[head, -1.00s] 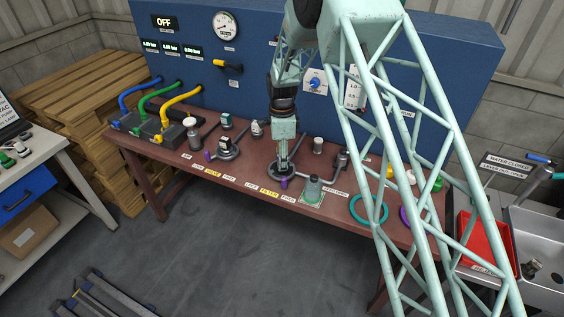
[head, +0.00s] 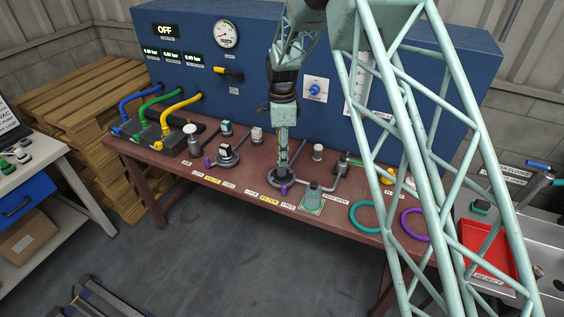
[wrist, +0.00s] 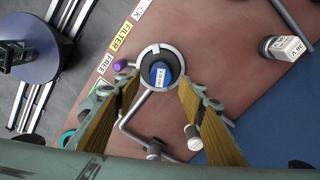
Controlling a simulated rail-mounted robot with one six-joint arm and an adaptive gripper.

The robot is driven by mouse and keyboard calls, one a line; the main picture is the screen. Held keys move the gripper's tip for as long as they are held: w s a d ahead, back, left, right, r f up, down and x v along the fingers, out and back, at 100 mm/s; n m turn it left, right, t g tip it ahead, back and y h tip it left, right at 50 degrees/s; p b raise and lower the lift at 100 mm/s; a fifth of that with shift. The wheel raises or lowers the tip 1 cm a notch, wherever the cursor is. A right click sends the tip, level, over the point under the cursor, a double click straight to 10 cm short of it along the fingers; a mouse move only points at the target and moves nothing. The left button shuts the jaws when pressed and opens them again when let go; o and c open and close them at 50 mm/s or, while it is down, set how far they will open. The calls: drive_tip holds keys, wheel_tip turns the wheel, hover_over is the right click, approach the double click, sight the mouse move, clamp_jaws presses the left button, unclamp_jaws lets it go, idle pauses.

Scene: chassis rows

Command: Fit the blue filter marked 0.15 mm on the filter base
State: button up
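The filter base (wrist: 144,78) is a dark round seat with a pale ring, on the brown bench at the yellow FILTER label. In the head view this base (head: 274,175) is partly behind my gripper. A blue filter (wrist: 160,74) with a small label sits inside the ring; the label's number is too small to read. My gripper (wrist: 158,88) is above the base, with its two tan-padded fingers apart on either side of the filter and clear of it. In the head view my gripper (head: 283,152) points straight down. A purple knob (wrist: 120,65) is beside the base.
A white labelled block (wrist: 284,48) and a small capped cylinder (wrist: 193,136) stand behind the base. Teal (head: 367,217) and purple (head: 414,224) rings lie farther right. Another base (head: 227,157) is to the left.

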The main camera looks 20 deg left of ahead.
drive_tip(key=shift+r, duration=2)
